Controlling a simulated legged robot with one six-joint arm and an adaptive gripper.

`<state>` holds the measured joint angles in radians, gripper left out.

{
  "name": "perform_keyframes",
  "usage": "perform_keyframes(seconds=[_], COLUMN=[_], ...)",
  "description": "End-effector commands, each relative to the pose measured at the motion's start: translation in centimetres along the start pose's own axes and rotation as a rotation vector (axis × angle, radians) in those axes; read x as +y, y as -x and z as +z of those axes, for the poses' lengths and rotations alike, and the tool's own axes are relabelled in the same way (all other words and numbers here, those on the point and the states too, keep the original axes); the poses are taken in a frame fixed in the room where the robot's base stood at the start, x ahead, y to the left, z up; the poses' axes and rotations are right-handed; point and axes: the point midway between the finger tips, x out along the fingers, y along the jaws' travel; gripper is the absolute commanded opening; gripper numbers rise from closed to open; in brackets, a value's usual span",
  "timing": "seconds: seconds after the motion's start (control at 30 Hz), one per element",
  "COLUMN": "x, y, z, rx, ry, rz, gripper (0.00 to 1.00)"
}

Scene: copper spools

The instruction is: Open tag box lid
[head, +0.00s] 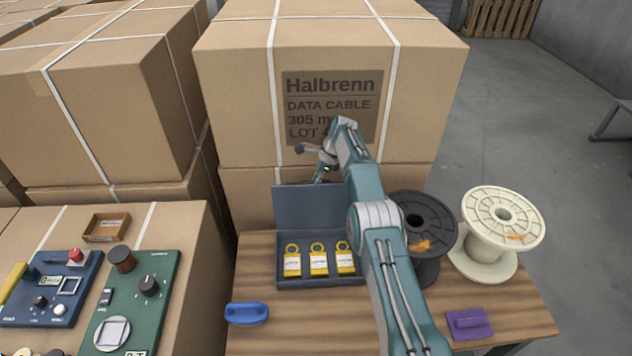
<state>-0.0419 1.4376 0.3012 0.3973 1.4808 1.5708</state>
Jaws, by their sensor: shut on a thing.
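The tag box (300,284) is a dark blue-grey box on the wooden table, with three yellow ringed tags (318,262) in a row inside it. Its lid (303,210) stands raised at the back, and the inside of the box shows. My gripper (319,178) is at the top edge of the lid and is shut on it. The fingertips are small and partly hidden by the wrist. My arm covers the right end of the box and lid.
A black spool (432,215) and a cream spool (503,218) stand to the right. A blue handled block (246,313) and a purple one (467,323) lie near the front. A large carton (240,110) rises behind the box. Control panels (135,300) lie at left.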

Motion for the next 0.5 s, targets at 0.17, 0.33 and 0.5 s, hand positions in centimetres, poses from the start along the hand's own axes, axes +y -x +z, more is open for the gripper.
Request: perform_keyframes(seconds=[0.17,0.33,0.5], x=[-0.17,-0.1,-0.06], y=[0.47,0.25,0.18], z=[0.16,0.1,0.08], rx=[-0.001,-0.001,-0.001], ry=[0.002,0.001,0.001], rz=[-0.01,-0.006,-0.004], gripper=[0.57,0.57,0.57])
